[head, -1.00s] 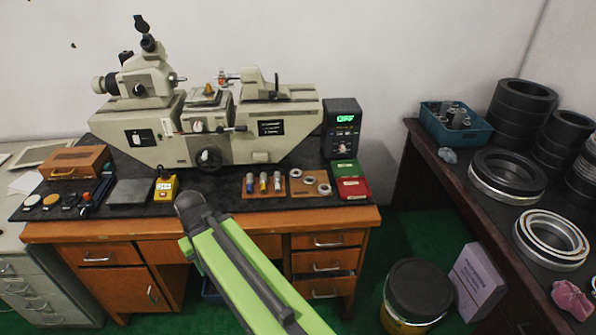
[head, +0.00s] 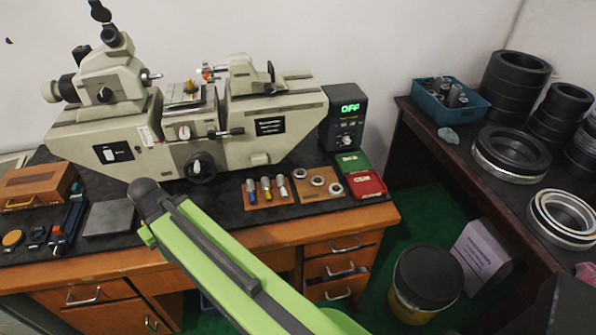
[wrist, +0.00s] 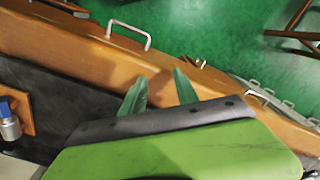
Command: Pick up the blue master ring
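A small silver piece with a blue end (head: 251,191) lies at the left of a row of three on a wooden block on the desk. Its neighbours carry yellow and red marks. It appears to be the blue master ring; it also shows, cut by the left edge, in the wrist view (wrist: 10,120). My gripper (wrist: 160,92) has two green fingers apart with nothing between them. It is over the desk's front edge, to the right of the blue piece in the wrist view. The fingers are not visible in the head view.
A second wooden block (head: 303,198) with several rings lies right of the row. A large measuring machine (head: 292,107) stands behind. Green and red boxes (head: 368,185) lie at the right. A side table with black rings (head: 511,153) stands farther right.

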